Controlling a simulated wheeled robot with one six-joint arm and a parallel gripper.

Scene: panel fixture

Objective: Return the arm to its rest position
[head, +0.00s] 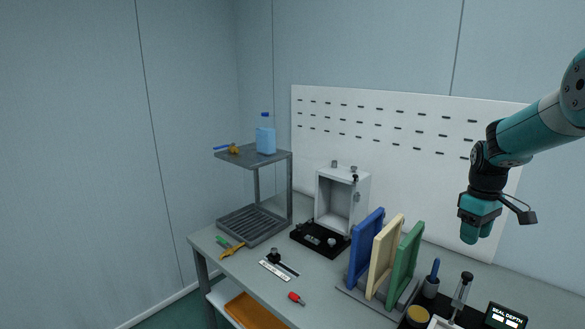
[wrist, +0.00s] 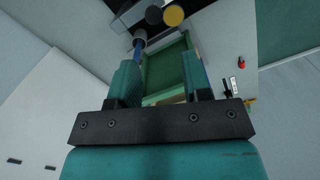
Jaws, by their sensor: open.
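My arm (head: 540,130) reaches in from the right edge of the head view, bent, with its end pointing down. My gripper (head: 476,232) hangs in the air in front of the white pegboard, above the right part of the bench. In the wrist view my gripper (wrist: 160,80) shows two teal fingers spread apart, with nothing held between them. Past the fingers, a green panel (wrist: 166,68) shows lower down. The green panel also stands in the rack in the head view (head: 405,265).
The bench (head: 330,285) holds a blue panel (head: 366,245), a cream panel (head: 385,255), a white open box (head: 340,200) and a metal shelf stand (head: 252,158) with a blue bottle (head: 265,138). A blue-handled tool (head: 432,278) stands below my gripper. The pegboard (head: 400,165) is behind.

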